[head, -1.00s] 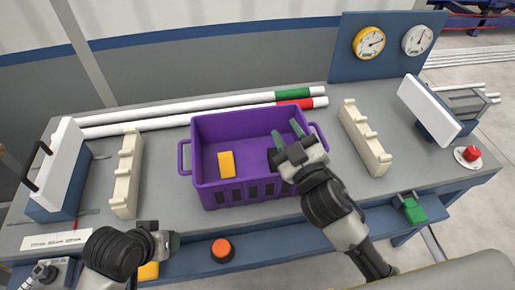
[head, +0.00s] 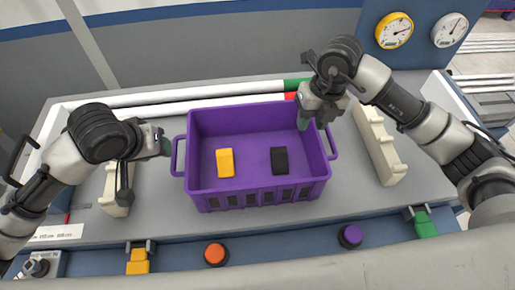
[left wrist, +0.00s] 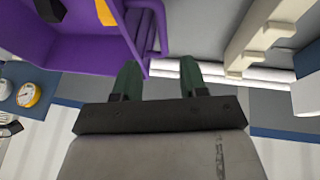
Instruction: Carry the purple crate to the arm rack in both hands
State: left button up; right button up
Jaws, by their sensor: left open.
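The purple crate (head: 265,198) stands on the grey workbench with a yellow block (head: 225,162) and a black block (head: 279,160) inside. It also shows in the left wrist view (left wrist: 85,50). My left gripper (head: 163,143) is open and empty beside the crate's left handle (head: 176,158). In the left wrist view its two green fingers (left wrist: 157,78) are apart, close to the handle (left wrist: 155,30). My right gripper (head: 312,118) is at the crate's right rim, above the right handle (head: 332,143); one finger shows and its opening is hidden. I cannot tell which thing is the arm rack.
Cream notched holders stand on both sides of the crate, left (head: 112,190) and right (head: 378,150). White pipes (head: 180,95) lie behind it. An orange button (head: 215,254) and a purple button (head: 350,236) sit on the bench front. Gauges (head: 394,30) stand at back right.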

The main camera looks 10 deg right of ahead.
aim_at(174, 154)
jog(key=d, duration=0.1)
jog(key=d+h, duration=0.1)
jog(key=shift+w+d+r+m+h, duration=0.3)
jog(key=shift+w+d+r, duration=0.1)
pick_arm(q)
jog(key=shift+a+r, duration=0.25)
jog(key=shift+r, duration=0.05)
pick_arm(e)
jog(key=shift+s+r, duration=0.1)
pick_arm(q)
jog(key=x, duration=1.1)
jog(key=shift+w+r, duration=0.1)
pick_arm(e)
notch_tip(174, 154, down, 11)
jog(key=shift+r, duration=0.1)
